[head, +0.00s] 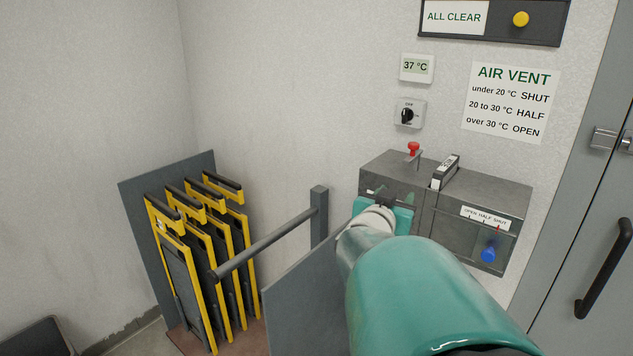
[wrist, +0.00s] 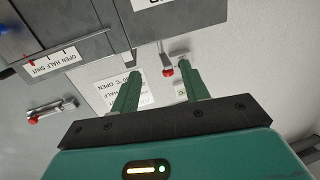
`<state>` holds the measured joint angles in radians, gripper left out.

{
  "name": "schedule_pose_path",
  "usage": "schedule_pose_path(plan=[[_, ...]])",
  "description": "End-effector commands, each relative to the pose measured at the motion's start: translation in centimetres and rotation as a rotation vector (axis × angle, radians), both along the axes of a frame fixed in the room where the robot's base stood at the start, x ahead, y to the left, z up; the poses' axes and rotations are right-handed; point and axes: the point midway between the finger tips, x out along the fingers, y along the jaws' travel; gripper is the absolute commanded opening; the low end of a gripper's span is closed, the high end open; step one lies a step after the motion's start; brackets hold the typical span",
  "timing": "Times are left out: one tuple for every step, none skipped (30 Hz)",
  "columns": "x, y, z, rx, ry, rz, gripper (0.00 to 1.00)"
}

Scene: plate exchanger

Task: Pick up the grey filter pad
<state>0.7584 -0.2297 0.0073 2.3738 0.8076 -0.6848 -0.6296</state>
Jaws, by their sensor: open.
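A dark grey slab with a white label (head: 446,172) stands upright in the top of the grey metal box (head: 475,208) on the wall. It looks like the filter pad, but its label is too small to read. My gripper (head: 386,196) is in front of the box's left part, left of and below the slab, with the arm hiding part of the box. In the wrist view my gripper (wrist: 158,82) has its two green fingers apart with nothing between them. The box shows at the upper left there.
A red knob (head: 413,149) stands on the box. A blue knob (head: 489,250) and an OPEN HALF SHUT scale (head: 485,217) are on its front. A yellow-framed plate rack (head: 205,260) with a grey rail (head: 265,249) stands left. A grey door (head: 590,240) is right.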

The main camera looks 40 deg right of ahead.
Motion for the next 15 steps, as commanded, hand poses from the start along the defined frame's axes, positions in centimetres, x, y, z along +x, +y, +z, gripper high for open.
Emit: schedule_pose_path(plan=[[-1.8,-1.5,-0.1,-0.019,0.005,-0.075,0.45],[-2.7,-2.1,-0.1,-0.030,0.005,-0.112,0.45],[-3.5,-2.7,0.0,-0.042,0.008,-0.148,0.45],[-4.1,-3.1,0.0,-0.047,0.009,-0.169,0.45],[-4.4,-3.4,0.0,-0.051,0.010,-0.183,0.45],[-4.6,-3.9,0.1,-0.055,0.010,-0.194,0.45],[-4.6,-4.3,0.1,-0.056,0.011,-0.197,0.45],[-4.6,-4.7,0.0,-0.056,0.012,-0.199,0.45],[-4.5,-5.4,0.0,-0.057,0.012,-0.198,0.45],[-4.4,-5.9,0.0,-0.056,0.011,-0.198,0.45],[-4.4,-6.5,0.0,-0.055,0.012,-0.198,0.45],[-4.2,-7.3,0.0,-0.056,0.012,-0.197,0.45],[-4.1,-7.9,0.0,-0.056,0.011,-0.197,0.45],[-4.0,-8.5,0.0,-0.055,0.010,-0.197,0.45],[-3.9,-9.3,0.0,-0.055,0.011,-0.196,0.45]])
